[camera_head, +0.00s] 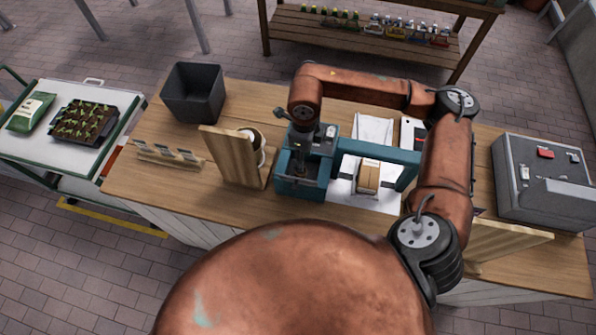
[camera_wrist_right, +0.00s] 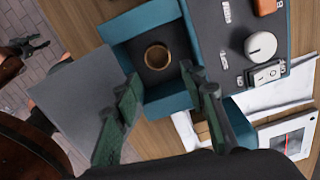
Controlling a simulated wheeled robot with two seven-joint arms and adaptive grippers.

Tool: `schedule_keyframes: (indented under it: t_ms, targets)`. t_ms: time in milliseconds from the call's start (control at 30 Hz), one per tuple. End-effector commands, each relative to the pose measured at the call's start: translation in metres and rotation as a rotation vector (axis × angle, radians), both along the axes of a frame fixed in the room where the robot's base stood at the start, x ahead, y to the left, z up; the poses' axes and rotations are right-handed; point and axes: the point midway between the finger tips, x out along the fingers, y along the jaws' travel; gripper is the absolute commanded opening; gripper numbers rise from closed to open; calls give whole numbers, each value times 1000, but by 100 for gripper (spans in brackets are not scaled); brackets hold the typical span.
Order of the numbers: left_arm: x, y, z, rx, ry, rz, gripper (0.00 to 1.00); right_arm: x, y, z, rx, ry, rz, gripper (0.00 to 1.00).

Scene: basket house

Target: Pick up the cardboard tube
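The cardboard tube (camera_wrist_right: 158,57) shows in the right wrist view as a brown ring, seen end-on, inside a teal-walled box (camera_wrist_right: 180,100) with a dark floor. In the head view my right gripper (camera_head: 312,178) points down into the teal box (camera_head: 292,188) and hides what is inside. In the wrist view the green-padded fingers of my right gripper (camera_wrist_right: 165,98) are spread wide, with nothing between them. The tube lies beyond the fingertips, roughly in line with the gap. My left gripper is not clear: a dark shape (camera_wrist_right: 25,46) at the wrist view's left edge may be it.
A wooden board (camera_head: 228,158) stands left of the teal box, with a round container (camera_head: 253,146) behind it. A black bin (camera_head: 193,95) is at the far left corner. A small block (camera_head: 368,176) sits right of the box, and a grey case (camera_head: 545,185) at the right.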

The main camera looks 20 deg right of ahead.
Motion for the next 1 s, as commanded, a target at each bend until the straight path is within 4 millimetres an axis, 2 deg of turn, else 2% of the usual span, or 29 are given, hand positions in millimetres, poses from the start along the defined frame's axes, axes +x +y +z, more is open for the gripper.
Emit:
schedule_keyframes:
  t_ms: [33, 200, 367, 500, 700, 1000]
  targets:
    - [5, 0, -5, -1, -6, -1, 40, 0, 0, -7, 0, 1, 0, 39]
    - [11, -1, 0, -1, -15, -2, 40, -1, 0, -20, 0, 4, -1, 39]
    - [6, 0, 4, -1, -9, -1, 40, -1, 1, -35, 1, 2, 0, 39]
    - [-1, 0, 13, 0, -1, 1, 40, -1, 5, -54, 1, 4, -1, 39]
    - [-2, 0, 17, 0, 0, 1, 40, 0, 5, -79, 0, 1, -1, 39]
    - [1, 0, 16, 1, -3, 0, 40, 0, 5, -83, 1, 1, 0, 36]
